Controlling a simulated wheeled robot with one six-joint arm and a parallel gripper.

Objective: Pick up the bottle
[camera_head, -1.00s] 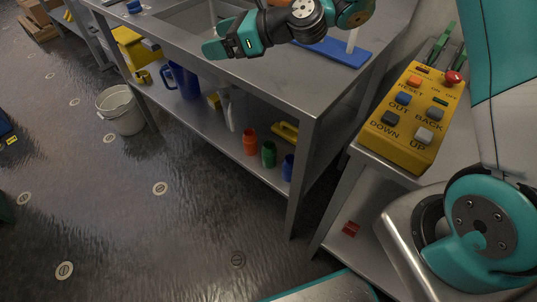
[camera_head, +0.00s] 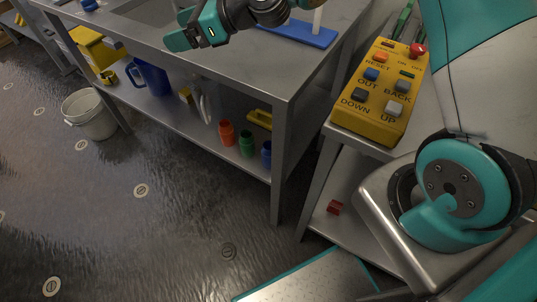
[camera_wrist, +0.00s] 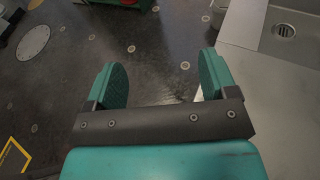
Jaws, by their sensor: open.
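My gripper (camera_head: 190,32) hangs over the front of the steel sink table in the head view. In the wrist view its two teal fingers (camera_wrist: 162,80) are spread apart with only dark floor between them. No thing is plainly a bottle. Small red (camera_head: 227,133), green (camera_head: 247,144) and blue (camera_head: 266,153) containers stand in a row on the table's lower shelf, below and to the right of my gripper. A pale, slender object (camera_head: 205,108) shows behind them to the left; I cannot tell whether it is a bottle or a pipe.
The steel table (camera_head: 262,75) has a sink and a blue tray (camera_head: 300,34). A blue jug (camera_head: 152,78) and a yellow tool (camera_head: 260,119) are on its shelf. A white bucket (camera_head: 90,114) stands on open floor. A yellow button box (camera_head: 372,118) is at right.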

